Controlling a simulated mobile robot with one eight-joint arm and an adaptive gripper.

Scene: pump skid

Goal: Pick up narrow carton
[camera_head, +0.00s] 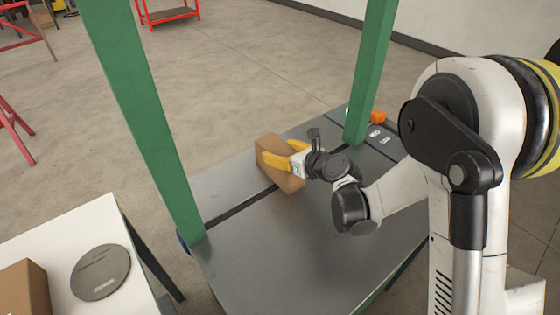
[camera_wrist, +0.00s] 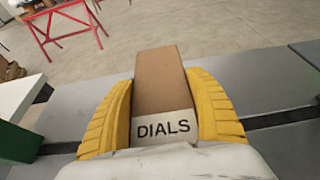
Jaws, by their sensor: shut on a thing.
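The narrow carton (camera_head: 270,150) is a brown cardboard box at the middle of the grey metal table (camera_head: 250,245). In the wrist view the carton (camera_wrist: 161,82) shows a white label reading "DIALS" on its near part. My gripper (camera_head: 284,155) has yellow fingers, one on each side of the carton. In the wrist view my gripper (camera_wrist: 160,110) is shut on it, with both fingers against its sides. The carton's underside is hidden, so I cannot tell whether it touches the table.
Green posts (camera_head: 150,120) (camera_head: 370,70) rise from the table at left and right. An orange object (camera_head: 378,117) sits near the right post. A white table (camera_head: 85,225) at lower left holds a grey round disc (camera_head: 101,272) and another brown box (camera_head: 24,288).

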